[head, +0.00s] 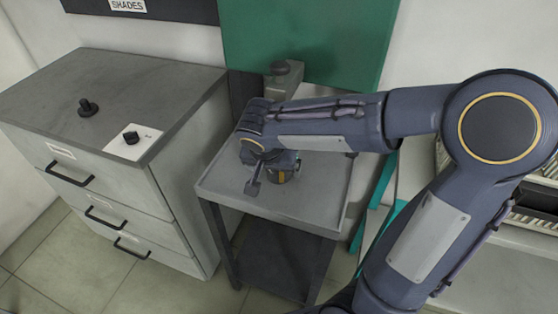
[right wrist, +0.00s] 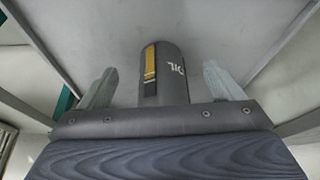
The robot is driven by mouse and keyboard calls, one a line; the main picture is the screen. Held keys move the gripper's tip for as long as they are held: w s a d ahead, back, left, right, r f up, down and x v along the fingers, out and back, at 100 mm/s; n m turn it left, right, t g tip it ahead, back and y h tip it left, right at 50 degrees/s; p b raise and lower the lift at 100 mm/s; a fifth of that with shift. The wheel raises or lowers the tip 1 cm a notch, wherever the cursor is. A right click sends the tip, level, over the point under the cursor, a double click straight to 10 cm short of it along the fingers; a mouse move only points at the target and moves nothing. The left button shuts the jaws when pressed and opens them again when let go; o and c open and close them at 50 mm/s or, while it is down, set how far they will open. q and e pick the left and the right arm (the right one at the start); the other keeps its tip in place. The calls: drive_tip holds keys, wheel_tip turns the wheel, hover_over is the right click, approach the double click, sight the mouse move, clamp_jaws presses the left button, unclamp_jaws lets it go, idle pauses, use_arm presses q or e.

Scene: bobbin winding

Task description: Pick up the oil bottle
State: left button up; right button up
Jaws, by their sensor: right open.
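The oil bottle (right wrist: 172,75) is a dark grey cylinder with a yellow and black label and the white letters "OIL". In the right wrist view it is between the two spread fingers of my right gripper (right wrist: 160,82), with a gap on each side. My left gripper is out of view.
The small grey table (head: 318,193) has raised edges and a clear front right area. A grey device (head: 284,78) stands at its back. A green panel (head: 310,35) is behind.

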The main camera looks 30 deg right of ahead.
drive_tip(key=w+d, duration=0.2)
drive_tip(key=w, duration=0.1)
drive_tip(key=w+d, duration=0.1)
drive_tip(key=d, duration=0.1)
drive_tip(key=shift+w+f+p, duration=0.15)
drive_tip(key=shift+f+p, duration=0.15)
drive_tip(key=shift+p, duration=0.05)
drive_tip(key=shift+f, duration=0.3)
drive_tip(key=shift+c, duration=0.2)
drive_tip(key=c, duration=1.2)
drive_tip(key=shift+r, duration=0.1)
drive_tip(key=shift+c, duration=1.2)
